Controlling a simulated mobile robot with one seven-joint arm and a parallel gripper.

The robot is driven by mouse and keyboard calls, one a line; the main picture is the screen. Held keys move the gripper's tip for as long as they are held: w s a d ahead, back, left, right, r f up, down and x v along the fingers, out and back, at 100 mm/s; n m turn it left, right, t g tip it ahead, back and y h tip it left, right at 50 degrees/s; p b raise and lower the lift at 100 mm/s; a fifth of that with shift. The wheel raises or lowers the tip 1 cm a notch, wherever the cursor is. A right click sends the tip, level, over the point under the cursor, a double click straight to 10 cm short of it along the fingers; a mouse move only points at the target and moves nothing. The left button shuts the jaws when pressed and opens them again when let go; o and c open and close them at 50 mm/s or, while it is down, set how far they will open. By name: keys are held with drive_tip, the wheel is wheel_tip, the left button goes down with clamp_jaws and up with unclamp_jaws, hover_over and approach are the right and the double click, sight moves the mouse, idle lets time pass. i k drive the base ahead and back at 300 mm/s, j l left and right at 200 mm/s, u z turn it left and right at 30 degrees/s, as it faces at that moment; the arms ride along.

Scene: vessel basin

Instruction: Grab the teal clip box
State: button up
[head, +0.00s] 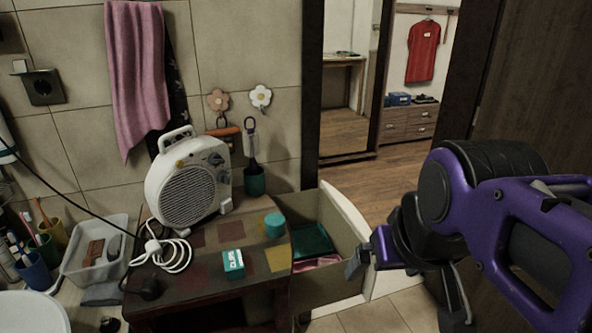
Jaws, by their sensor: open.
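A small teal box with white markings (233,263), which looks like the clip box, stands on the front part of the patchwork-topped cabinet (200,281). A round teal container (274,225) is behind it to the right. My purple and black gripper (405,283) is at the right, beyond the open drawer, apart from the box. Its jaws are open and I see nothing between them.
A white fan heater (187,181) with a coiled white cable (168,254) stands behind the box. An open drawer (347,229) holding a teal item lies between box and gripper. A clear plastic bin (97,253) and cups are at left.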

sight(234, 269)
drive_tip(key=l+u, duration=0.15)
drive_tip(key=u, duration=0.25)
drive_tip(key=i+l+u, duration=0.1)
drive_tip(key=u, duration=0.3)
drive_tip(key=l+u, duration=0.25)
drive_tip(key=u, duration=0.15)
drive_tip(key=l+u, duration=0.2)
drive_tip(key=u, duration=0.2)
